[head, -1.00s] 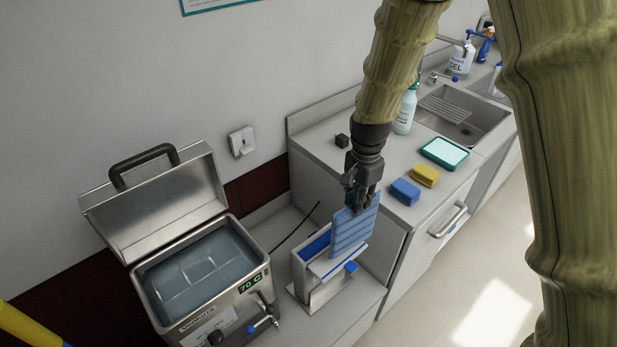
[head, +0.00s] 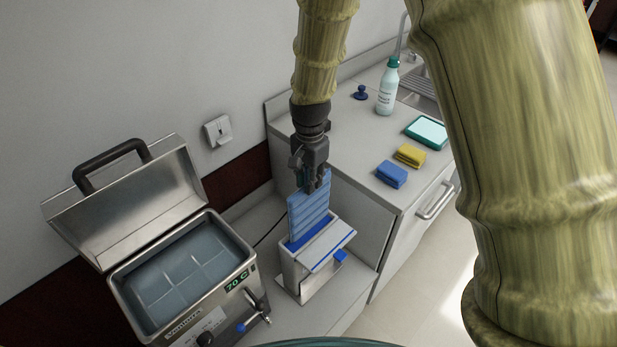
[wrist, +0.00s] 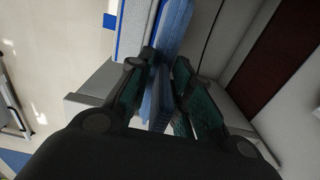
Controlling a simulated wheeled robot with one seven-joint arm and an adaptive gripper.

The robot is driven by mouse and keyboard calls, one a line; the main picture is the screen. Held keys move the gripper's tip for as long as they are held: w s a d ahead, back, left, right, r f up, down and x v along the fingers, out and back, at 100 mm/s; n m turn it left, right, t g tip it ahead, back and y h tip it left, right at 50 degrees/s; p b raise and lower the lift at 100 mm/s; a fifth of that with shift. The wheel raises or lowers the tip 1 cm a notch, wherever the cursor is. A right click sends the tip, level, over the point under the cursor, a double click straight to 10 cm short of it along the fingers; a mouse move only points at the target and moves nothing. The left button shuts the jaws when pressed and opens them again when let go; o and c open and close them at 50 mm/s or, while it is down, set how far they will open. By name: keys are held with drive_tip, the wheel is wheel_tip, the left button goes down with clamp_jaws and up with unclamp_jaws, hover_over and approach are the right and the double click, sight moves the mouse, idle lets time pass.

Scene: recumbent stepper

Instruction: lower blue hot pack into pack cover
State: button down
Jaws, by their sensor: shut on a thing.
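The blue hot pack (head: 308,214) is a ribbed slab that hangs upright from my gripper (head: 311,182), which is shut on its top edge. The pack cover (head: 328,243) is a grey holder with a blue-lined slot and a blue tab on its front. In the head view the pack's lower end is at the slot; how deep it sits I cannot tell. In the wrist view the pack (wrist: 168,42) runs down between the teal fingertips of my gripper (wrist: 162,95), close beside the pale cover (wrist: 125,40).
An open steel water bath (head: 185,275) reading 70 C stands to the left. On the counter at right are a blue sponge (head: 392,174), a yellow sponge (head: 410,155), a teal tray (head: 428,132) and a bottle (head: 386,88). A wall switch (head: 218,131) is behind.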

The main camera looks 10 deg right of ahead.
sight(309, 198)
drive_tip(key=shift+f+b, duration=2.9)
drive_tip(key=shift+f, duration=0.9)
drive_tip(key=shift+f+b, duration=2)
drive_tip(key=shift+f, duration=4)
drive_tip(key=c, duration=1.2)
unclamp_jaws()
wheel_tip(309, 198, up, 12)
wheel_tip(309, 198, up, 12)
